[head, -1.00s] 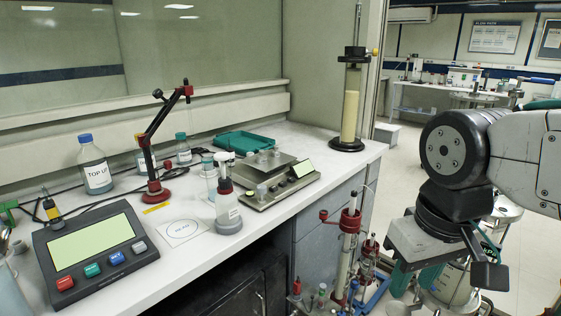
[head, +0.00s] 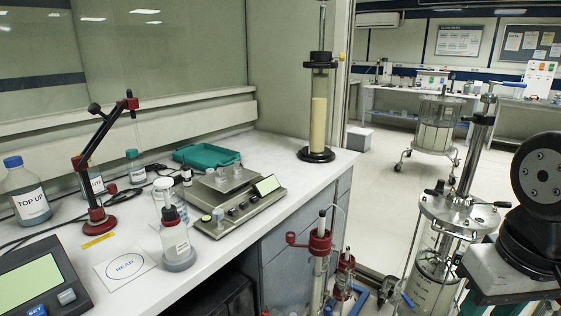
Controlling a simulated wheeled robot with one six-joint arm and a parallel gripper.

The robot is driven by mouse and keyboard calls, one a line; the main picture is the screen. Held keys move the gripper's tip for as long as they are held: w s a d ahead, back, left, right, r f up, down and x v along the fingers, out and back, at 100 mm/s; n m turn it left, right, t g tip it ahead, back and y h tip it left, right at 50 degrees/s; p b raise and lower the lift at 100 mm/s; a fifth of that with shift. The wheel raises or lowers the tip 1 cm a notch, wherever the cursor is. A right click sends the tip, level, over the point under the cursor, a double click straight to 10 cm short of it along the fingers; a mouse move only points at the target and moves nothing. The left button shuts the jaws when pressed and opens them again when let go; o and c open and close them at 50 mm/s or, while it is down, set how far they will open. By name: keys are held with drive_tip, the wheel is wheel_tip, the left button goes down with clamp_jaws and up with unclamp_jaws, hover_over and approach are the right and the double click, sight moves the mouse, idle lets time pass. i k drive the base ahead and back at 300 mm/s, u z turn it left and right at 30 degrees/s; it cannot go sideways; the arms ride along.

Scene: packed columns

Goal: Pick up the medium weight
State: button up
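Several small pale cylinders stand on the balance (head: 262,207), on the bench. One cylinder (head: 237,170) and another beside it (head: 222,179) are on its pan, and a small pale-topped one (head: 218,216) shows at its front left. I cannot tell which of them is the medium weight, or whether they are all weights. My gripper (head: 508,303) is at the lower right, beyond the bench and far from the balance. Its lower part is cut off by the picture edge, so its fingers do not show clearly. I see nothing held in it.
A tall column (head: 318,110) stands at the bench's far end. A steel column vessel (head: 452,215) is close beside my arm.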

sight(237, 169)
drive_tip(key=z, duration=0.1)
drive_tip(key=i, duration=1.2)
drive_tip(key=u, duration=0.7)
